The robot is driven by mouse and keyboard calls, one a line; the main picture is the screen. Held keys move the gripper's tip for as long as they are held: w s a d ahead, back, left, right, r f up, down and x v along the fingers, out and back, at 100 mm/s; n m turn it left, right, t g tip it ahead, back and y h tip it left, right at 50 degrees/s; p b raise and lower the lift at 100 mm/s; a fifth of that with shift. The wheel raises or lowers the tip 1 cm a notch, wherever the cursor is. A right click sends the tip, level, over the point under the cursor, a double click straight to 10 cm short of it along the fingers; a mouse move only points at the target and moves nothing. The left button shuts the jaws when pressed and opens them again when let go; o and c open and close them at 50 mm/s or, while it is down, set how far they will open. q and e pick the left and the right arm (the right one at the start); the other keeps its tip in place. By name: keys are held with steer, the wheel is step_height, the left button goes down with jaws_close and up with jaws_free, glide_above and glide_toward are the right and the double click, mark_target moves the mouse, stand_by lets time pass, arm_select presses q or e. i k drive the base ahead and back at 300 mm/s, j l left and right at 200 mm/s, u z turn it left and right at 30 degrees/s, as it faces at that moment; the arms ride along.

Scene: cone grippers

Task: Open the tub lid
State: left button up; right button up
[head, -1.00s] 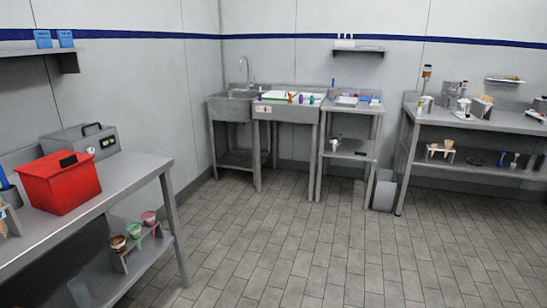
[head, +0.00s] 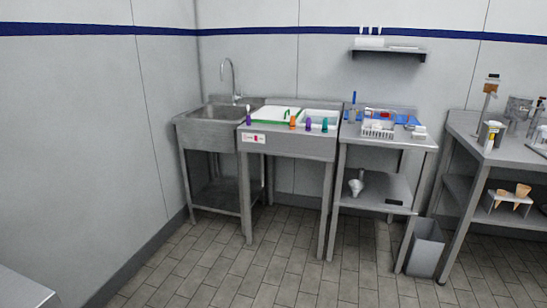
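A steel counter unit (head: 285,146) beside the sink has a white panel with a green edge (head: 276,113) on its top left. A white rectangular tub or lid (head: 319,117) lies at its top right; I cannot tell which of these is the tub lid or whether it is open. Along the front edge stand a purple piece (head: 249,118), an orange piece (head: 293,121), a second purple piece (head: 308,124) and a teal piece (head: 325,125). Neither of my grippers is in view.
The sink (head: 212,135) adjoins on the left. A steel table (head: 386,145) with a white basket (head: 378,130) stands right. A grey bin (head: 425,248) is on the floor by the right counter (head: 478,152). Tiled floor (head: 270,270) in front is clear.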

mark_target(268, 112)
steer(key=i, duration=0.9)
steer(key=i+j+z, duration=0.1)
steer(key=i, duration=0.8)
steer(key=i+j+z, duration=0.15)
steer(key=i+j, duration=0.15)
steer(key=i+j+z, duration=0.15)
steer(key=i+j, duration=0.15)
steer(key=i+j+z, duration=0.1)
steer(key=i+j, duration=0.15)
steer(key=j, duration=0.25)
steer(key=i+j+z, duration=0.15)
steer(key=j, duration=0.3)
steer(key=i+j+z, duration=0.15)
steer(key=i+j, duration=0.15)
steer(key=j, duration=0.15)
steer(key=i+j+z, duration=0.15)
steer(key=j, duration=0.35)
steer(key=i+j+z, duration=0.1)
steer(key=i+j, duration=0.15)
steer(key=j, duration=0.25)
steer(key=i+j+z, duration=0.15)
steer(key=j, duration=0.35)
